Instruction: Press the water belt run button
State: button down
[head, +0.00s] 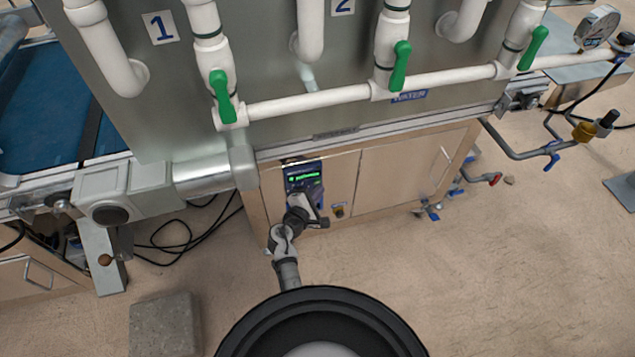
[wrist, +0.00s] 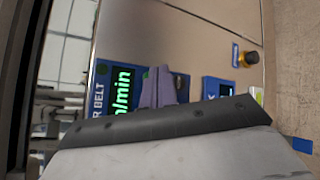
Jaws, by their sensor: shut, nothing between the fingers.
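The blue water belt control panel (head: 303,171) is on the front of the beige cabinet, with a lit green display. In the wrist view the panel (wrist: 101,113) shows turned sideways, with the letters "R BELT" and "ml/min" on its green display (wrist: 122,95). My gripper (wrist: 161,76) is shut and empty, its fingertips over the panel beside the display. In the head view my gripper (head: 309,200) is in front of the panel's lower part. A small green spot shows by the fingertips; the run button cannot be made out clearly. Whether the fingertips touch the panel I cannot tell.
White pipes with green valve handles (head: 399,66) run above. A grey block (head: 165,325) lies on the floor; the floor at right is mostly clear.

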dwell(0.3)
jog(key=shift+w+a, duration=0.15)
jog(key=shift+w, duration=0.35)
dwell(0.5)
jog(key=shift+s, duration=0.5)
jog(key=shift+s+d, duration=0.1)
jog(key=shift+d, duration=0.1)
jog(key=s, duration=0.2)
jog(key=s+d, duration=0.1)
jog(key=s+p, duration=0.1)
jog(key=s, duration=0.1)
jog(key=shift+s+d, duration=0.3)
jog(key=shift+d, duration=0.1)
dwell(0.4)
